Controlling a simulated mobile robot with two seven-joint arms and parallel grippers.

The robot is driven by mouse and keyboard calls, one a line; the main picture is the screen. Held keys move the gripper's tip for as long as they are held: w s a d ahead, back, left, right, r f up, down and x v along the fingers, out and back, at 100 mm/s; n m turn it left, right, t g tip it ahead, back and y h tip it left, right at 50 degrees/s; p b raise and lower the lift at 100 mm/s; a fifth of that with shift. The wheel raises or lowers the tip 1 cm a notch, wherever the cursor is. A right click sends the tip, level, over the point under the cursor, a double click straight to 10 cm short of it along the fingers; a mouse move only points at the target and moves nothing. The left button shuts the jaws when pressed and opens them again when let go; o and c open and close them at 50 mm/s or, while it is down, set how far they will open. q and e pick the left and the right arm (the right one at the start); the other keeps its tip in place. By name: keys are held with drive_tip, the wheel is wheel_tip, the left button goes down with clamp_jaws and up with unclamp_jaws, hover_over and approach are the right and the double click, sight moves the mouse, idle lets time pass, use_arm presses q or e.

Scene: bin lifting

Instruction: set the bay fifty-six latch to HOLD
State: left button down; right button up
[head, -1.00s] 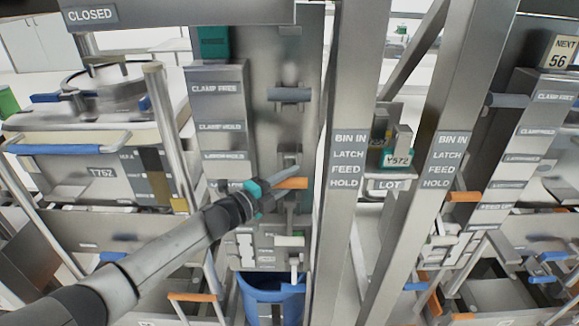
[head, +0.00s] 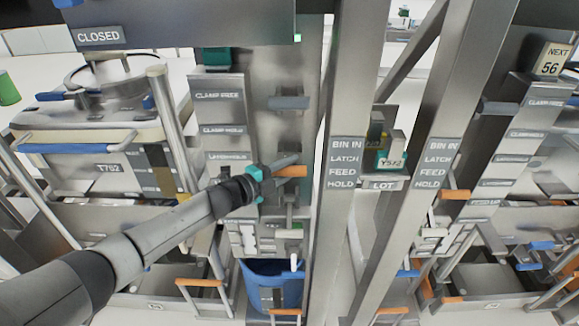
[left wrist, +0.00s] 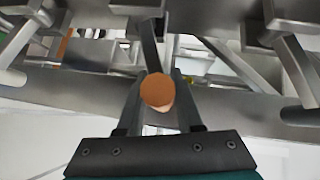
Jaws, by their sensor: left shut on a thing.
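An orange latch handle (head: 291,171) sticks out from the grey middle column in the head view. My left gripper (head: 284,164) is shut on it. In the left wrist view the round orange handle end (left wrist: 158,91) sits between the two fingers (left wrist: 158,100). Position labels (head: 345,163) on the post to its right read BIN IN, LATCH, FEED, HOLD. The handle is level with about FEED, though the viewing angle makes the exact setting unclear. A sign reading NEXT 56 (head: 551,59) stands at the upper right. My right gripper is not in view.
A grey lever (head: 289,103) is above the handle and a white one (head: 289,234) below it. A blue bin (head: 268,287) stands under the column. Another orange handle (head: 455,194) is on the right bay. A CLOSED panel (head: 180,32) overhangs the top.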

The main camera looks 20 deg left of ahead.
use_arm(q)
drive_tip(key=shift+w+r, duration=0.25)
drive_tip(key=shift+r, duration=0.45)
drive_tip(key=c, duration=0.9)
unclamp_jaws()
drive_tip(key=shift+t, duration=0.3)
drive_tip(key=o, duration=0.3)
drive_tip(key=shift+f, duration=0.25)
drive_tip(key=shift+s+a, duration=0.1)
drive_tip(key=shift+s, duration=0.05)
drive_tip(key=shift+s+a, duration=0.1)
drive_tip(key=shift+s, duration=0.1)
drive_tip(key=v, duration=1.4)
drive_tip(key=shift+s+a+r+b, duration=0.2)
drive_tip(key=shift+a+r+b, duration=0.05)
drive_tip(key=shift+b, duration=0.1)
